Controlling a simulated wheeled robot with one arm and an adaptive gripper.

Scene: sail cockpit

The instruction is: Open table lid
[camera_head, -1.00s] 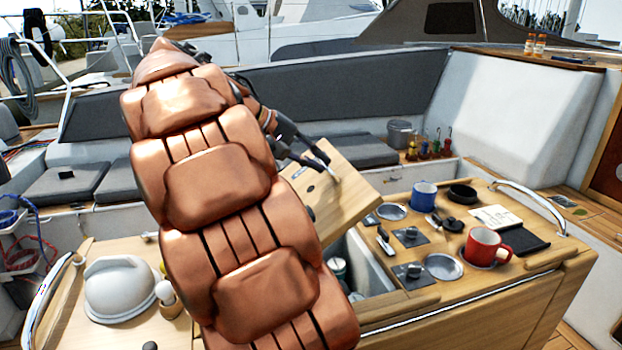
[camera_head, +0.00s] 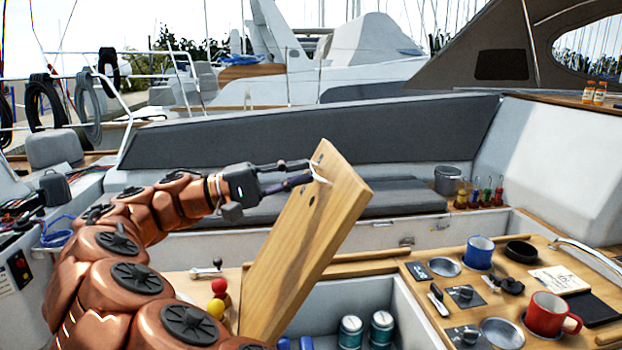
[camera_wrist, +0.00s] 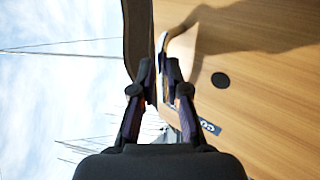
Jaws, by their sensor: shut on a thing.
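The wooden table lid (camera_head: 305,245) stands steeply raised, leaning to the right at its top, on the left side of the table. Its wood face also fills the right of the wrist view (camera_wrist: 260,90). My gripper (camera_head: 304,172) is at the lid's upper part. Its fingers (camera_wrist: 160,70) are closed on a small pale handle (camera_head: 320,174) near the lid's top edge; the exact contact is hard to see. Under the lid the compartment (camera_head: 405,310) is open, with two teal-and-white cans (camera_head: 382,328) inside.
On the table to the right are a blue mug (camera_head: 479,252), a red mug (camera_head: 548,313), metal dishes (camera_head: 502,333) and a notepad (camera_head: 558,280). Red and yellow balls (camera_head: 217,298) are left of the lid. A grey bench cushion (camera_head: 400,197) lies behind.

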